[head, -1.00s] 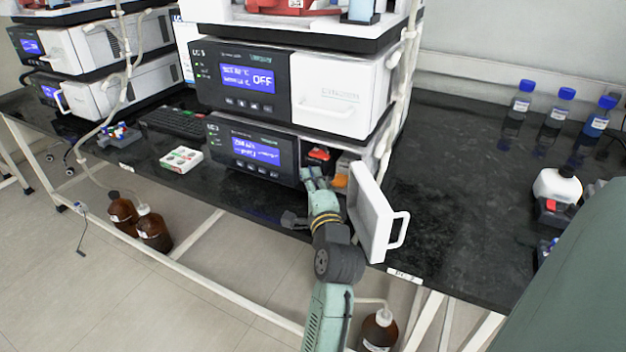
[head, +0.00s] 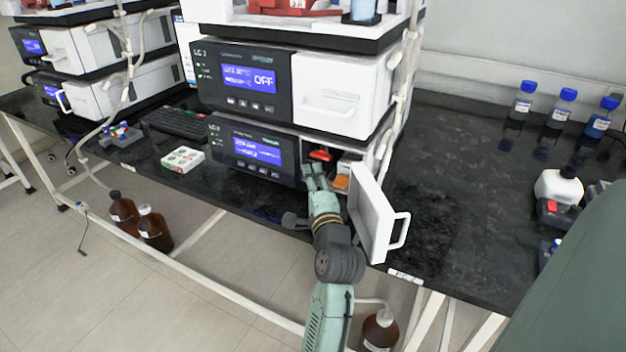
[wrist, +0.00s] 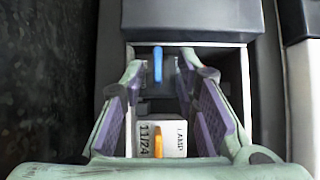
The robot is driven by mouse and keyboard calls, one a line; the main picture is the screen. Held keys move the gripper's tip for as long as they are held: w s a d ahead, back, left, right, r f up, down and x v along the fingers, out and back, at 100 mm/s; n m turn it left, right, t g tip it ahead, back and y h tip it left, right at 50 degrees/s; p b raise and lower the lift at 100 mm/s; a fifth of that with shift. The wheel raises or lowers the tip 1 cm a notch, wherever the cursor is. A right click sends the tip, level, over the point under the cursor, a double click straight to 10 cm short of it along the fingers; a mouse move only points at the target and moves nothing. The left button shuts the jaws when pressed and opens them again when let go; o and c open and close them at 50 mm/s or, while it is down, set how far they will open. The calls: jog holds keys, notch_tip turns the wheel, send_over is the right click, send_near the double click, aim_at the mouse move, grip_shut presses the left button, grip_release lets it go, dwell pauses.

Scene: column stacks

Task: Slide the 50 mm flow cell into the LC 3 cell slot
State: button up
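The LC 3 module (head: 250,148) is the lower unit of the middle stack, and its white door (head: 372,218) stands open. My gripper (head: 313,170) is at the open bay, left of the door. In the wrist view my gripper (wrist: 160,75) shows its two purple-padded fingers apart. A dark piece with a blue tab (wrist: 158,65) lies between the fingertips; I cannot tell whether they touch it or whether it is the 50 mm flow cell. Nearer the bottom is a white lamp block (wrist: 174,135) marked "LAMP 11/24" with an orange tab (wrist: 158,147). The cell slot itself is not clear.
A red part (head: 320,155) and an orange part (head: 341,182) show in the bay. The LC 2 module (head: 250,80) sits directly above, its front closed.

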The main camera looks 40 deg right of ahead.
jog(key=v, duration=1.2)
